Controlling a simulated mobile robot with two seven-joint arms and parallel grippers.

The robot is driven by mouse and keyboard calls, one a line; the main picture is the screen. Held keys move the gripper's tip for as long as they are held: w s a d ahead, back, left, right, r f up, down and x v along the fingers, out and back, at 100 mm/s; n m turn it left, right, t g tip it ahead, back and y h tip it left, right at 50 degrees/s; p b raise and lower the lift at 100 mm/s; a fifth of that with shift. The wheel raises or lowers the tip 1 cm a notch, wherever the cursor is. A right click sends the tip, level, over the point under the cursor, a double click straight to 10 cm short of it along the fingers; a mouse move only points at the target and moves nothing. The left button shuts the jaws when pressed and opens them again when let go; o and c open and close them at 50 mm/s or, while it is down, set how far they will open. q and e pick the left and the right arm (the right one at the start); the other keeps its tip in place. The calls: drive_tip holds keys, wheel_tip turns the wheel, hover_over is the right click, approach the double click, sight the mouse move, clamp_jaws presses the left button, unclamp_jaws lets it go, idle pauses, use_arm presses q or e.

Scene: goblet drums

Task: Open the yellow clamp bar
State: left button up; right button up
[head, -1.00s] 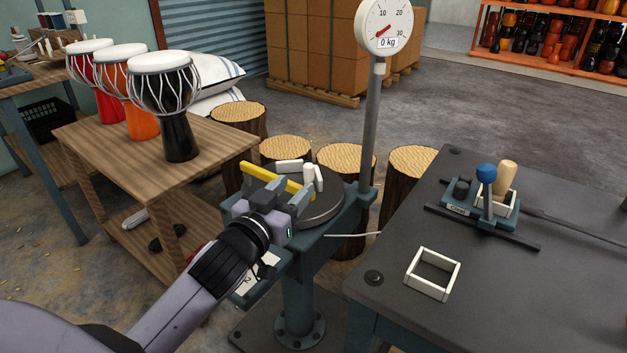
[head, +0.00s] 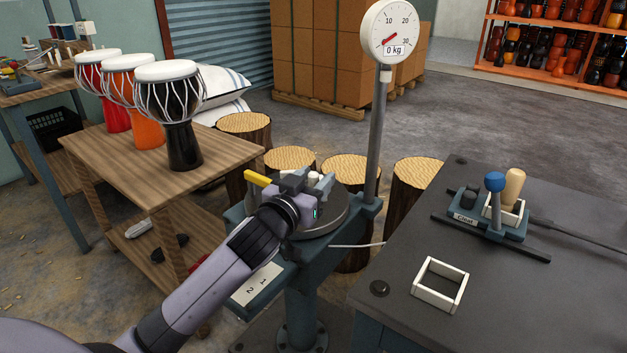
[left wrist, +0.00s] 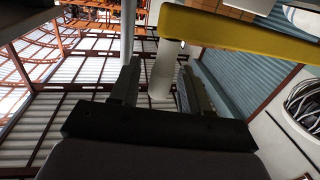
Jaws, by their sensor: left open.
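The yellow clamp bar (head: 262,179) lies over the round plate (head: 337,222) of the pedestal stand in the head view. Its left end shows; my gripper hides the rest. My left gripper (head: 308,184) is open at the bar, over the plate. In the left wrist view the yellow bar (left wrist: 245,31) crosses the upper right, just beyond the open left fingers (left wrist: 160,88). A white post (left wrist: 163,70) shows between those fingers. I cannot tell whether they touch the bar or the post. My right gripper is not in view.
A dial scale (head: 390,30) on a grey post stands behind the plate. A dark table (head: 400,255) with a white square frame (head: 440,284) is to the right. A wooden table (head: 205,160) with three drums is to the left. Log stumps (head: 418,175) stand behind.

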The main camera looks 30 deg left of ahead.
use_arm(q)
clamp_jaws()
drive_tip(key=shift+s, duration=0.1)
